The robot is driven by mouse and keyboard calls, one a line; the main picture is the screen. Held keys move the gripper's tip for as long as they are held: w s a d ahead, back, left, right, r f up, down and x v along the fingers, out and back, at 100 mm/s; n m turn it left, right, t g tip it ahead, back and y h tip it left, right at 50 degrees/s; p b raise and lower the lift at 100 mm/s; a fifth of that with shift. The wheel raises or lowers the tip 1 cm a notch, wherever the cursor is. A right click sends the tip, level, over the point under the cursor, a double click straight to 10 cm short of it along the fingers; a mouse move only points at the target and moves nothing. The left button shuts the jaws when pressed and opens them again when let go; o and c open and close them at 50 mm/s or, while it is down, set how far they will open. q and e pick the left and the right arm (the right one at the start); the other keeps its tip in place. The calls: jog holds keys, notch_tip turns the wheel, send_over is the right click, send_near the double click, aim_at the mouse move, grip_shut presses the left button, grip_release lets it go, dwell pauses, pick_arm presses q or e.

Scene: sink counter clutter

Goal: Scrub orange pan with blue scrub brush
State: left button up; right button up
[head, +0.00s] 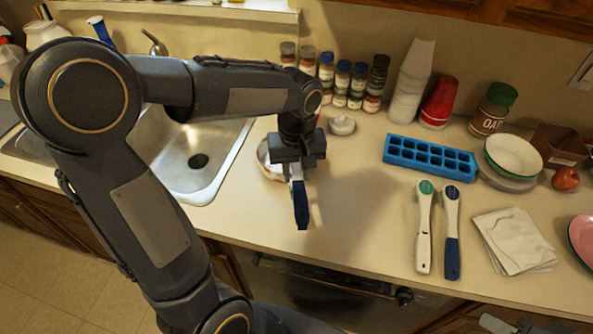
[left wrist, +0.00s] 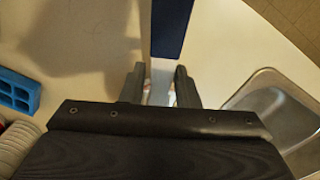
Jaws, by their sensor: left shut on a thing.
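My left gripper (head: 297,172) is above the counter right of the sink, pointing down. It is shut on a brush with a long blue part (head: 301,206), which I take as the blue scrub brush. In the left wrist view the blue part (left wrist: 172,28) extends beyond the fingers, and a white part (left wrist: 160,80) lies between them. A round whitish vessel with orange on its rim (head: 266,160) sits behind the gripper and is mostly hidden; it may be the orange pan. I cannot tell whether the brush touches it.
The sink (head: 200,160) lies to the left. A blue ice tray (head: 430,157), two white-handled brushes (head: 424,230), a folded cloth (head: 514,240) and a bowl (head: 513,156) are to the right. Spice jars (head: 343,82) line the wall. The counter between gripper and brushes is clear.

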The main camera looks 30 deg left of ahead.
pick_arm(q)
jog(key=shift+r, duration=0.15)
jog(key=shift+r+p, duration=1.2)
jog(key=shift+r, duration=0.25)
